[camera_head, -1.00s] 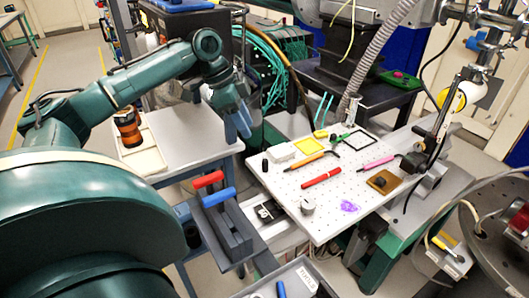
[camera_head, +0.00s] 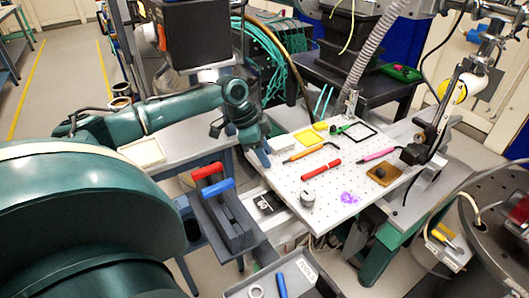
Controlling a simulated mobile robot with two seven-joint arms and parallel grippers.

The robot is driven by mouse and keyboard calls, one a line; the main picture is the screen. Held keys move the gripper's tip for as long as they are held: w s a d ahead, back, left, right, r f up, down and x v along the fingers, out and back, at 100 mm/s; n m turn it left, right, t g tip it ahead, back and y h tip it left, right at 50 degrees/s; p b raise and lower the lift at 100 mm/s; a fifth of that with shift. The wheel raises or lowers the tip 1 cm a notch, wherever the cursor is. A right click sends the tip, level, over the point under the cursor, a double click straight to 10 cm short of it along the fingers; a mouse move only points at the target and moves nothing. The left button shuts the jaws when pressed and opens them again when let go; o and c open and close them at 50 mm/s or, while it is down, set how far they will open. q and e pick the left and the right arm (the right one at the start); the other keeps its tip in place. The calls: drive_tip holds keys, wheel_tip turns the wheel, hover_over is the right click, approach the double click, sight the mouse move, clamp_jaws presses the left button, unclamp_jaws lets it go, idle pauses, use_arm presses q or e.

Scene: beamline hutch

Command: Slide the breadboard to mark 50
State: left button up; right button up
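The breadboard (camera_head: 335,206) is a white perforated plate on the bench at centre right, with several small items on it. My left gripper (camera_head: 264,158) hangs fingers-down at the breadboard's left edge, near its back left corner. I cannot tell whether it touches the plate. Its fingers overlap in this view, so their opening is unclear. The gripper hides the black knob at that corner. No scale or mark 50 is readable.
On the breadboard lie a red pen (camera_head: 320,168), a round grey knob (camera_head: 307,199) and a brown block (camera_head: 382,175). A tool rack with red and blue handles (camera_head: 221,186) stands at front left. A grey tray (camera_head: 312,279) is at the front.

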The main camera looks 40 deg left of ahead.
use_arm(q)
clamp_jaws()
idle(0.4)
